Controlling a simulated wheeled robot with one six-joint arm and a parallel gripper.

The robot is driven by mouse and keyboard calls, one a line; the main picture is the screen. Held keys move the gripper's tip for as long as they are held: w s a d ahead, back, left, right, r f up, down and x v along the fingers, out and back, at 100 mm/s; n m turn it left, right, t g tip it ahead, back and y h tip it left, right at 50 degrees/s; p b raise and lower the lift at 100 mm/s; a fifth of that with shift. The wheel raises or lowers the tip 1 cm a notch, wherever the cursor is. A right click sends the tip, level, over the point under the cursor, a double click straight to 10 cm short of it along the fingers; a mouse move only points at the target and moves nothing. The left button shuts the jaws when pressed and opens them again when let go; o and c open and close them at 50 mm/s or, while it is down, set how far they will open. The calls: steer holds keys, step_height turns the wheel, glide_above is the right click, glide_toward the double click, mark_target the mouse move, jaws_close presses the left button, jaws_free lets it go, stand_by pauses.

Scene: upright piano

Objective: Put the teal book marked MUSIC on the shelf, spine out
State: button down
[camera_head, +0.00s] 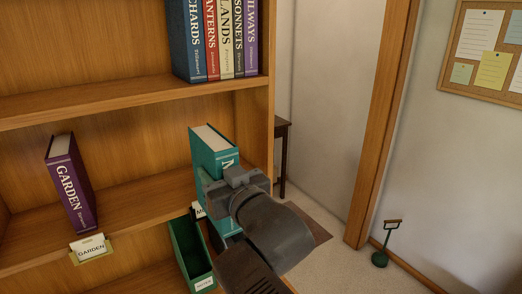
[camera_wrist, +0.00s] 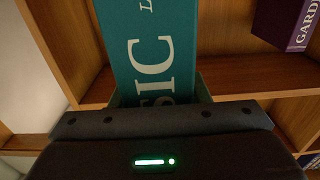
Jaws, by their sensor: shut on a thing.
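The teal book (camera_head: 212,146) stands about upright at the right end of the middle shelf (camera_head: 130,197). My gripper (camera_head: 233,182) is shut on it from the front and hides its lower part. In the wrist view the book's spine (camera_wrist: 150,50) faces me, with the letters "SIC" showing and the rest hidden. A white card starting with "M" (camera_head: 198,210) shows at the shelf edge, partly covered by the book and gripper. I cannot tell whether the book's bottom touches the shelf.
A purple GARDEN book (camera_head: 70,182) leans on the same shelf at left, behind a GARDEN card (camera_head: 90,247); bare shelf lies between the books. Several books (camera_head: 212,40) stand above. A green bin (camera_head: 191,257) is below. The bookcase's right side panel (camera_head: 263,120) is close to the teal book.

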steer(key=shift+d, duration=0.15)
steer(key=b+x, duration=1.1)
steer(key=x, duration=0.9)
stand_by(0.4)
steer(key=shift+r, duration=0.1)
steer(key=shift+f+b, duration=1.2)
steer(key=shift+b, duration=0.2)
steer(key=c, duration=0.8)
jaws_free()
steer(key=shift+s, duration=0.1)
steer(key=shift+o, duration=0.4)
steer(key=shift+f, duration=0.15)
